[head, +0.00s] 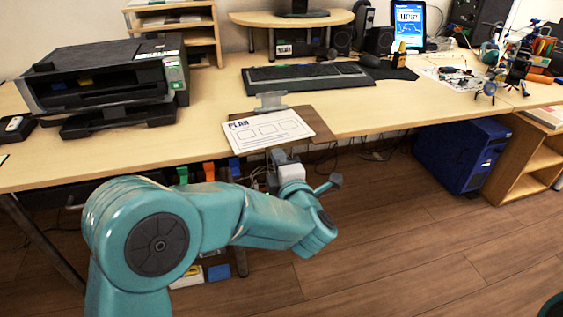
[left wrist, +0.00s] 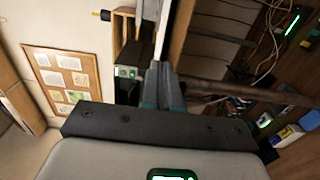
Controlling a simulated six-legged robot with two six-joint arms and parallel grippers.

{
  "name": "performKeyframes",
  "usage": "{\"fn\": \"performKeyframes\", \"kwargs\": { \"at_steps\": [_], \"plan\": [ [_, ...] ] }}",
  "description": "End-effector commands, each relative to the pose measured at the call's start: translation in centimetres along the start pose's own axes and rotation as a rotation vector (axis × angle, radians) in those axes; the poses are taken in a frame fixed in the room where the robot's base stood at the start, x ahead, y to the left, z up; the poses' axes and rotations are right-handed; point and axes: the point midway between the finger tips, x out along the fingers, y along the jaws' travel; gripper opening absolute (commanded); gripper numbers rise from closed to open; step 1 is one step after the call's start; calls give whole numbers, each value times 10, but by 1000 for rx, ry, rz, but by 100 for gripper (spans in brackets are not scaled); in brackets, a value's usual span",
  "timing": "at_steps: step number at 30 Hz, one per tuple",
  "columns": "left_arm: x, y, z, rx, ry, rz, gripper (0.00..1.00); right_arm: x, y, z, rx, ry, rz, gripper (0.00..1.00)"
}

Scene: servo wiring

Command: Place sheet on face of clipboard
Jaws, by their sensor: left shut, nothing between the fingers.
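A white sheet (head: 268,131) headed "PLAN" lies near the table's front edge in the head view. It covers much of a brown clipboard (head: 318,124), whose right part shows beside it. The clipboard's grey clip (head: 271,100) is at the sheet's far edge. My left gripper (head: 279,156) is just below the sheet's near edge, at the table front. In the left wrist view its fingers (left wrist: 161,72) are together, with nothing held. A thin white edge (left wrist: 163,35), apparently the sheet edge-on, rises beyond the fingertips; contact cannot be told. My right gripper is out of view.
A black printer (head: 105,80) stands to the left on the table. A keyboard (head: 305,77) lies behind the clipboard. Small tools and parts clutter the far right. Cables hang under the table, and a blue computer case (head: 463,155) stands on the floor.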

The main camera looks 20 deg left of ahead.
Motion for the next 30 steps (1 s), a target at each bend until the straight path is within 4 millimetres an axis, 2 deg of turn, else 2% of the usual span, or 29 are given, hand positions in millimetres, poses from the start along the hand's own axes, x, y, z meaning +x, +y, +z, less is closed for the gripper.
{"fn": "performKeyframes", "kwargs": {
  "at_steps": [15,21,28,30],
  "plan": [
    [-84,1,2,0,-5,0,0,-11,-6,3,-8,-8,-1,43],
    [-98,0,1,-1,-2,1,0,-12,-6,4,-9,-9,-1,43],
    [-100,0,0,-1,-1,1,0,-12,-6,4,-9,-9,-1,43],
    [-99,-2,0,6,-5,-3,23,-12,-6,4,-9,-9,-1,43]
  ]
}}
